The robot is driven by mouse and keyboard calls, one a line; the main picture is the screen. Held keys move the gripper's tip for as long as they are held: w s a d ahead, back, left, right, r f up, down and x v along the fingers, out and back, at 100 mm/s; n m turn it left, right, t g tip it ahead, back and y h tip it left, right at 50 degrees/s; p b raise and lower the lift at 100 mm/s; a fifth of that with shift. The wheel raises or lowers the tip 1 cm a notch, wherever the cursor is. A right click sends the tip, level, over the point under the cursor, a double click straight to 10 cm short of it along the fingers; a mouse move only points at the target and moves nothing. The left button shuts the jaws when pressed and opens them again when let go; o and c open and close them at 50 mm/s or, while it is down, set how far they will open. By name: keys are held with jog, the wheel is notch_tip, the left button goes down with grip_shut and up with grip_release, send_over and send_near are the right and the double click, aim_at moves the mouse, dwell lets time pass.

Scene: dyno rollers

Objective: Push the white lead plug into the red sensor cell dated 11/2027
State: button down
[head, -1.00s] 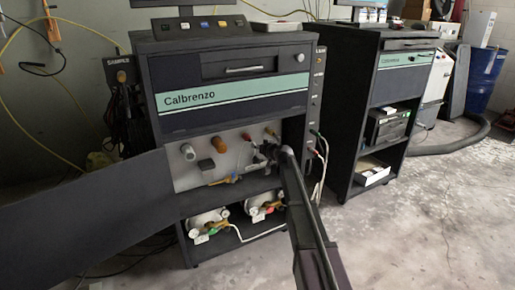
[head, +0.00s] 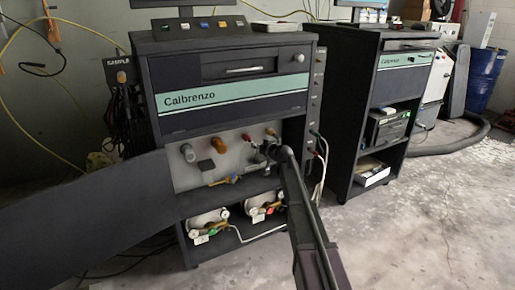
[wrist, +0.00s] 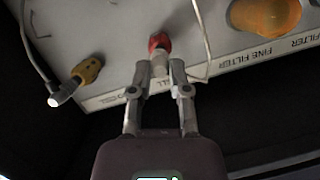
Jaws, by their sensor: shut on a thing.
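My gripper (wrist: 161,75) is shut on a pale plug (wrist: 159,60) in the wrist view. The plug is lined up with the red sensor cell (wrist: 158,41) and its end meets the cell's lower end; I cannot tell how far in it sits. A white lead (wrist: 204,40) hangs just right of the fingers. No date on the red cell is legible.
A yellow cell (wrist: 88,69) with a grey, white-ended plug (wrist: 66,92) and a dark lead is left in the wrist view. An orange fine filter (wrist: 265,15) is at upper right. Below the panel, gas regulators (head: 210,224) stand on a shelf. A second cabinet (head: 352,110) stands right.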

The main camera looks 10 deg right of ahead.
jog(key=shift+w+a, duration=0.25)
jog(key=shift+w, duration=0.35)
dwell(0.9)
jog(key=c, duration=0.5)
grip_release()
jog(key=shift+s, duration=0.2)
